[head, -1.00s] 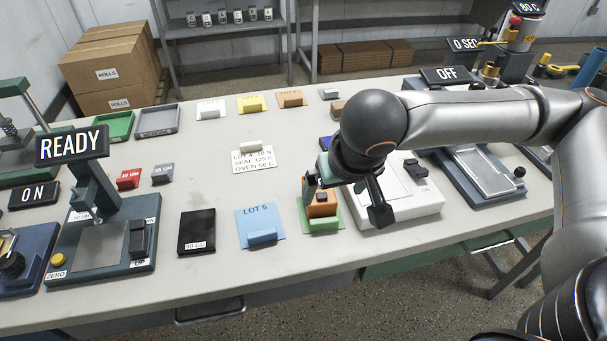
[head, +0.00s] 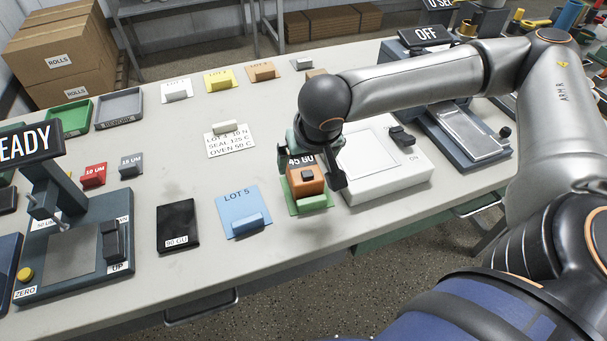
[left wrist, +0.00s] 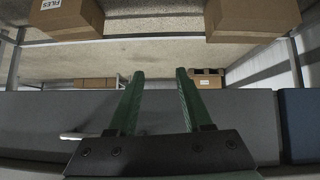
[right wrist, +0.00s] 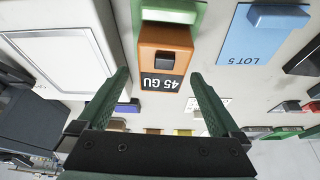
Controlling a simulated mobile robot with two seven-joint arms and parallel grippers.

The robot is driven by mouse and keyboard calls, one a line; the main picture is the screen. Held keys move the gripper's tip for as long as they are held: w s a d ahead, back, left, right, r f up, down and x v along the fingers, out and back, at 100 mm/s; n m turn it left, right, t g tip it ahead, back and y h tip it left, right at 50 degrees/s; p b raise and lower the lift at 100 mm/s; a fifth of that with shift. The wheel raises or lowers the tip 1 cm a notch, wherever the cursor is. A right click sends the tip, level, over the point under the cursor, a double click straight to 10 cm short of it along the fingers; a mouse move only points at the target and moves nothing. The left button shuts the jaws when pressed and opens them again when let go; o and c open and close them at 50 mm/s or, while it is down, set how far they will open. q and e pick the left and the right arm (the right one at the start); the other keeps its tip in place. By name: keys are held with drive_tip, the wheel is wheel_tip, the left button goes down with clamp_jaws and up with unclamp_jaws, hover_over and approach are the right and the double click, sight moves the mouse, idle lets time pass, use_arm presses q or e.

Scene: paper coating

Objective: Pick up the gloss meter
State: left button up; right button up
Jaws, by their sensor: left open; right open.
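The gloss meter is an orange block (head: 309,182) with a dark "45 GU" display. It stands on a green card with a green block at its front edge. In the right wrist view the gloss meter (right wrist: 163,47) lies at the top centre, its display toward my gripper. My right gripper (right wrist: 160,76) is open, its fingers on either side of the display end, with gaps visible. In the head view the right gripper (head: 315,163) is at the meter's back, one finger to its right. My left gripper (left wrist: 160,73) is open and empty, away from the table objects.
A white device (head: 385,168) stands close right of the meter. A blue LOT 5 card (head: 236,207) and a black 90 GU plate (head: 178,224) lie to the left. A white settings card (head: 230,145) lies behind. Bare tabletop lies between these things.

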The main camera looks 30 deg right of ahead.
sight(303, 166)
drive_tip(key=x, duration=0.3)
drive_tip(key=shift+w+f, duration=0.2)
drive_tip(key=shift+f, duration=0.1)
drive_tip(key=shift+a, duration=0.1)
clamp_jaws()
idle(0.5)
